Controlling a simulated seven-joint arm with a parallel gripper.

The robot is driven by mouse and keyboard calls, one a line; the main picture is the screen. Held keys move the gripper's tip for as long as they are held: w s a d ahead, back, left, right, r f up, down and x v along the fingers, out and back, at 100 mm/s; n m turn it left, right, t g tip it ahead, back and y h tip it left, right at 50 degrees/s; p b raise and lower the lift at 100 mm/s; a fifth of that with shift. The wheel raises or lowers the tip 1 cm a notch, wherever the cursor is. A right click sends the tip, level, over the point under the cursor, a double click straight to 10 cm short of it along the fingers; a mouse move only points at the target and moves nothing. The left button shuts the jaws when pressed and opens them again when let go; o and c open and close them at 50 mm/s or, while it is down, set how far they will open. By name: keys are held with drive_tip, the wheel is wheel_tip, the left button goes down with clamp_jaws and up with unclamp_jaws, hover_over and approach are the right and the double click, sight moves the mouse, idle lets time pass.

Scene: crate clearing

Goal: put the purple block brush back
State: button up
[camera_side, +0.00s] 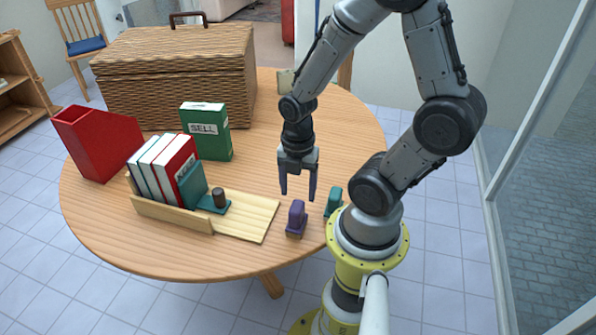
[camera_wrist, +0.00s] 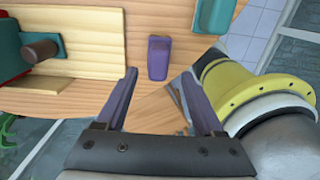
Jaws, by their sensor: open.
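The purple block brush (camera_side: 296,219) stands on the round wooden table near its front edge, just right of the wooden rack's board. It also shows in the wrist view (camera_wrist: 158,58), beyond and between my fingertips. My gripper (camera_side: 298,196) is open and empty, pointing down above the table, a little behind the brush in the side view. The fingers also show in the wrist view (camera_wrist: 158,75), apart from the brush. A teal block brush (camera_side: 334,201) stands to the right of the purple one, partly beside my arm's base.
The wooden rack (camera_side: 180,217) holds several books and a teal bookend with a dark knob (camera_side: 219,197). A green "SELL" box (camera_side: 206,132), a red holder (camera_side: 97,143) and a large wicker basket (camera_side: 180,75) stand behind. The table's middle is clear.

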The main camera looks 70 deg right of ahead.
drive_tip(key=a+r+m+t, duration=0.2)
drive_tip(key=a+r+m, duration=0.1)
drive_tip(key=r+m, duration=0.6)
drive_tip(key=a+r+m+t, duration=0.3)
drive_tip(key=a+r+m, duration=0.1)
drive_tip(key=r+m, duration=0.5)
wheel_tip(320, 180, up, 2)
drive_tip(key=shift+s+r+t, duration=0.15)
drive_tip(key=shift+s+t, duration=0.15)
drive_tip(key=shift+s, duration=0.15)
